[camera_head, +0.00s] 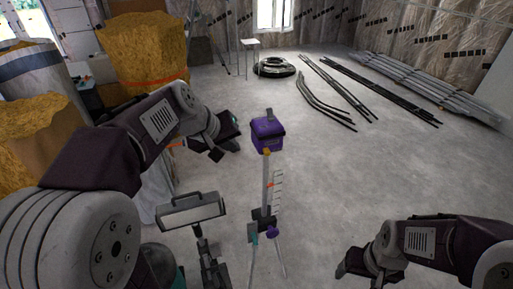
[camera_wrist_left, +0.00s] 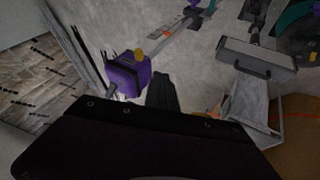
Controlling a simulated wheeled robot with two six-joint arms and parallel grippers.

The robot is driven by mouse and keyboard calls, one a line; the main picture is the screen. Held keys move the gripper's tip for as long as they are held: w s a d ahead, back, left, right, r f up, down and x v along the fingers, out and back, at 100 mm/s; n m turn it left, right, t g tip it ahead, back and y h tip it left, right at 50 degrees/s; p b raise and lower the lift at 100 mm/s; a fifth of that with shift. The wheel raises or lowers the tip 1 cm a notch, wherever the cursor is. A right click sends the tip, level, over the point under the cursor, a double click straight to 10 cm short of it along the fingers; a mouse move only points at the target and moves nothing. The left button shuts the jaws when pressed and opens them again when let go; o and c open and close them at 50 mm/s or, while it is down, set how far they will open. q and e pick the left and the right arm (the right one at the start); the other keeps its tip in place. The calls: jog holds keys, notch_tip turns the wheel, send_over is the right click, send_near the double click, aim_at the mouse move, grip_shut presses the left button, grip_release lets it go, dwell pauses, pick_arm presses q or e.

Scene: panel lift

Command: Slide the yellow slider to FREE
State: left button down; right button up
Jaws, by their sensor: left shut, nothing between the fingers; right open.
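The yellow slider (camera_head: 267,152) is a small yellow-orange piece just under a purple box (camera_head: 267,134) at the top of a grey post (camera_head: 266,180). In the left wrist view the yellow slider (camera_wrist_left: 138,55) shows beside the purple box (camera_wrist_left: 127,77). Any FREE label is too small to read. My left gripper (camera_head: 226,150) is shut and empty, left of the purple box and apart from it in the head view. Its dark fingers (camera_wrist_left: 165,95) also show in the left wrist view. My right gripper (camera_head: 347,264) is open and empty at the lower right, away from the post.
A rectangular work light (camera_head: 192,209) stands left of the post. A black bracket (camera_head: 263,219) and a purple knob (camera_head: 271,231) are lower on the post. Insulation rolls (camera_head: 140,45) stand at the left.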

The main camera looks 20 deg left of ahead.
aim_at(272, 148)
pick_arm(q)
jog(key=shift+w+d+f+p, duration=0.45)
jog(key=shift+w+d+f, duration=0.4)
jog(key=shift+w+f, duration=0.5)
jog(key=shift+w+d+f+p, duration=0.4)
jog(key=shift+w+d+f, duration=0.4)
jog(key=shift+w+f, duration=0.6)
jog(key=shift+w+d+f+p, duration=0.45)
jog(key=shift+w+d+f, duration=0.4)
jog(key=shift+w+f, duration=0.5)
jog(key=d+p, duration=0.1)
jog(key=w+d+p, duration=0.2)
jog(key=d, duration=0.1)
jog(key=shift+w+r+p, duration=0.2)
jog(key=shift+w+p, duration=0.05)
jog(key=shift+p, duration=0.15)
jog(key=shift+w+d+f, duration=0.1)
jog(key=shift+w, duration=0.05)
jog(key=shift+f, duration=0.1)
